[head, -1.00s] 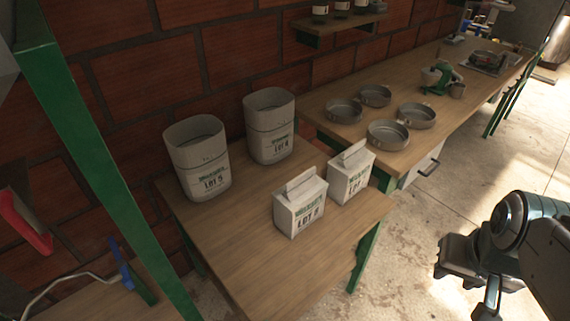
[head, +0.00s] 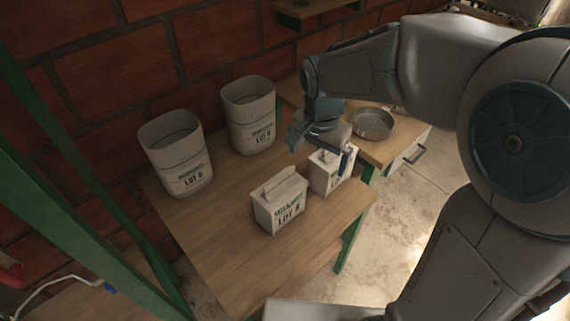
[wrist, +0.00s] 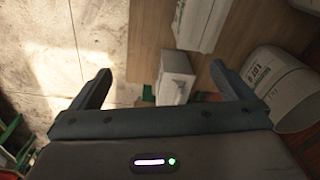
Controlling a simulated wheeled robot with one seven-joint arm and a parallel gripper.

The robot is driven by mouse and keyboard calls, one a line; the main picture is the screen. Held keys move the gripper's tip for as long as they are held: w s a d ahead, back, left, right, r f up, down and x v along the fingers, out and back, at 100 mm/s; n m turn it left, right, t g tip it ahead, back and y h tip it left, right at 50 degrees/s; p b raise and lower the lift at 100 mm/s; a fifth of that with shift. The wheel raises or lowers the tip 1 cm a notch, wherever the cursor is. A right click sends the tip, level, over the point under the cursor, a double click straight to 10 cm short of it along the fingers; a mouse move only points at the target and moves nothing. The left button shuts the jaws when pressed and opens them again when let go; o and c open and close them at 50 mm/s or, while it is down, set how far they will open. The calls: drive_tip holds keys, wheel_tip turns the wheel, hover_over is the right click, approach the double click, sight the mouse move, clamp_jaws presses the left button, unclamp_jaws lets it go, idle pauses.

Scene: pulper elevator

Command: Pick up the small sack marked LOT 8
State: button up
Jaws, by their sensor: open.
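Two small white sacks with folded tops stand upright on the near wooden table (head: 225,255). The front left one (head: 279,205) carries a blurred mark that reads like LOT 8. The other small sack (head: 322,180) stands to its right, its mark partly covered by my gripper. In the wrist view the jaws of my gripper (wrist: 163,88) are spread wide. A small white sack (wrist: 176,72) shows between them, farther off, and another (wrist: 203,22) at the top edge.
Two large white sacks (head: 178,165) (head: 250,125) stand behind on the table, near the brick wall. A metal pan (head: 373,124) sits on the bench behind. A green post (head: 75,215) crosses the left. The table's front is clear.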

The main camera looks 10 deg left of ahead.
drive_tip(key=w+a+f+m+g+p, duration=0.1)
drive_tip(key=w+a+f+m+p, duration=0.15)
drive_tip(key=a, duration=0.65)
approach(280, 183)
drive_tip(key=f, duration=0.5)
drive_tip(key=shift+w+a+p, duration=0.15)
drive_tip(key=shift+w+p, duration=0.05)
drive_tip(key=shift+p, duration=0.1)
drive_tip(key=shift+m, duration=0.25)
drive_tip(key=shift+f+p, duration=0.85)
drive_tip(key=shift+f, duration=1.9)
drive_tip(key=shift+c, duration=0.3)
drive_tip(key=c, duration=2)
